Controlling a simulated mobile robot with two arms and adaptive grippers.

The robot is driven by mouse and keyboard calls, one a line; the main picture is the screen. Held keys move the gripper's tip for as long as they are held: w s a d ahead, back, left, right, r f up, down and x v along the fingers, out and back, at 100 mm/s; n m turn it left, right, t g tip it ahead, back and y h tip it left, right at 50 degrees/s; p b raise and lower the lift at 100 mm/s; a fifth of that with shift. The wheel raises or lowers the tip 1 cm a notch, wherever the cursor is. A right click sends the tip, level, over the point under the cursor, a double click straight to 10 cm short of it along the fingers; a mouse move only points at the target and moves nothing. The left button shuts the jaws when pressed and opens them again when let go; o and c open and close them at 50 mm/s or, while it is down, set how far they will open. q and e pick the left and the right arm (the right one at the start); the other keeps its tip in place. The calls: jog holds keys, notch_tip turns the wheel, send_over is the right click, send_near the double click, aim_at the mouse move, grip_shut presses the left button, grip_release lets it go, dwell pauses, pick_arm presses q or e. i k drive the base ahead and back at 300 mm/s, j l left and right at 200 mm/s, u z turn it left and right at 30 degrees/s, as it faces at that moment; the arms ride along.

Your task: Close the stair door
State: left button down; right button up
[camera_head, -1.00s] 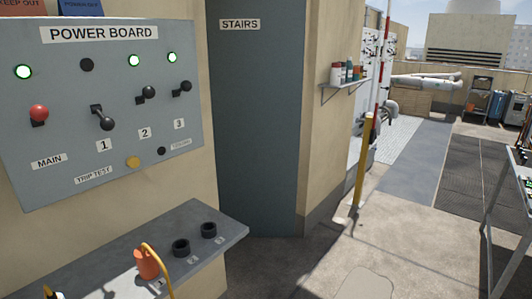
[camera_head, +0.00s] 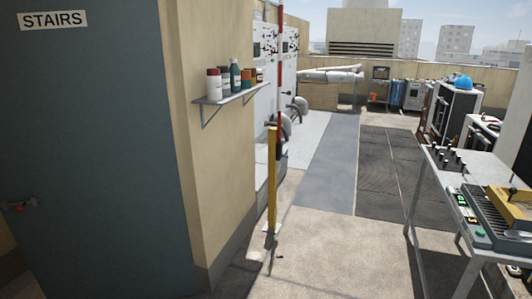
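The stair door (camera_head: 100,150) is a tall blue-grey panel filling the left side of the head view. A white STAIRS sign (camera_head: 53,20) is near its top. A small handle with a reddish part (camera_head: 22,206) is at the door's left side, close to the picture's edge. A strip of beige wall shows left of the door's lower left edge. The door's top and bottom are cut off by the frame. Neither of my grippers is in view.
A wall shelf (camera_head: 227,97) with several bottles juts out right of the door. A yellow post (camera_head: 272,180) stands on the floor beyond. A metal table (camera_head: 460,185) with equipment is at the right. The concrete floor between (camera_head: 330,250) is clear.

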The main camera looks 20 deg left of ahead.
aim_at(86, 130)
jog(key=i+u, duration=0.85)
jog(key=i+l+u, duration=0.15)
jog(key=i+u, duration=0.3)
jog(key=k, duration=0.1)
